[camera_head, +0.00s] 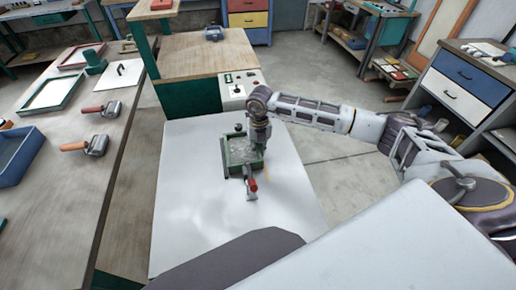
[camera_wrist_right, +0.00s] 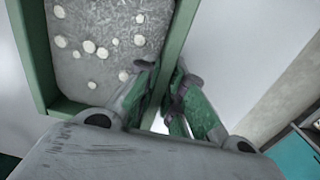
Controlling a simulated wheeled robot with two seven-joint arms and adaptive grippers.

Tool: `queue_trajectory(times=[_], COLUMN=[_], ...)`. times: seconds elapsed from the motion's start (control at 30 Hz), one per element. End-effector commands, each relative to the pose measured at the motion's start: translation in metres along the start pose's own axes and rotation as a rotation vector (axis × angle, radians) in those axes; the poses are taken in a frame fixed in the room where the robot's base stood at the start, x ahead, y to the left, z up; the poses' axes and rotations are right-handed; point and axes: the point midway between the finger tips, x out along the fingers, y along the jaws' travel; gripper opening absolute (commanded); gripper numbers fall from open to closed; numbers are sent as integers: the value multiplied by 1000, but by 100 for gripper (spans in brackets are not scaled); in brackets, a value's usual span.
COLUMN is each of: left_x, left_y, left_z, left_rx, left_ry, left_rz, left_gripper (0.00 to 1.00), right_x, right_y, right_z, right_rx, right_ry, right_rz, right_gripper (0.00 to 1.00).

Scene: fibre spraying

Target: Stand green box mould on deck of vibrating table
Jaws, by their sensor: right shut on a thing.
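The green box mould (camera_head: 230,163) is over the white tabletop in front of me; I cannot tell whether it touches it. The wrist view shows the mould (camera_wrist_right: 38,60) from above, holding a grey mix with pale round lumps. My right gripper (camera_head: 259,140) is at its far right side. In the wrist view the fingers of this gripper (camera_wrist_right: 163,82) are shut on one green wall, one on each side. The wood-topped table with green sides (camera_head: 205,52), with a control box beside it, seems to be the vibrating table. Its deck is largely bare. My left gripper is out of view.
A red-handled tool (camera_head: 252,188) is close in front of the mould. The control box (camera_head: 240,88) stands between the white tabletop (camera_head: 190,220) and the wooden deck. A bench with rollers and frames (camera_head: 70,185) is left.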

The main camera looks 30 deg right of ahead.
Motion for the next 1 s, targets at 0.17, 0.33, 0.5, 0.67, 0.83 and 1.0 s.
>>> queue_trajectory(times=[0.17, 0.33, 0.5, 0.67, 0.83, 1.0], left_x=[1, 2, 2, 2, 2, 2], left_y=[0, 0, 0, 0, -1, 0], left_z=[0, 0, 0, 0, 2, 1], left_rx=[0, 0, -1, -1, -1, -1], left_ry=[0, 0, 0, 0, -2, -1], left_rz=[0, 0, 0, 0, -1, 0], left_gripper=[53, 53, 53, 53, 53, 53], right_x=[0, 0, 1, 2, 2, -7], right_y=[1, 1, 0, 0, 0, 0], right_z=[1, 1, 1, 0, 0, 0], right_rx=[0, 0, 0, 0, 0, 0], right_ry=[-4, -3, -2, -1, 2, -1], right_rz=[4, 3, 2, 1, -2, -1], right_gripper=[0, 21, 36, 36, 36, 36])
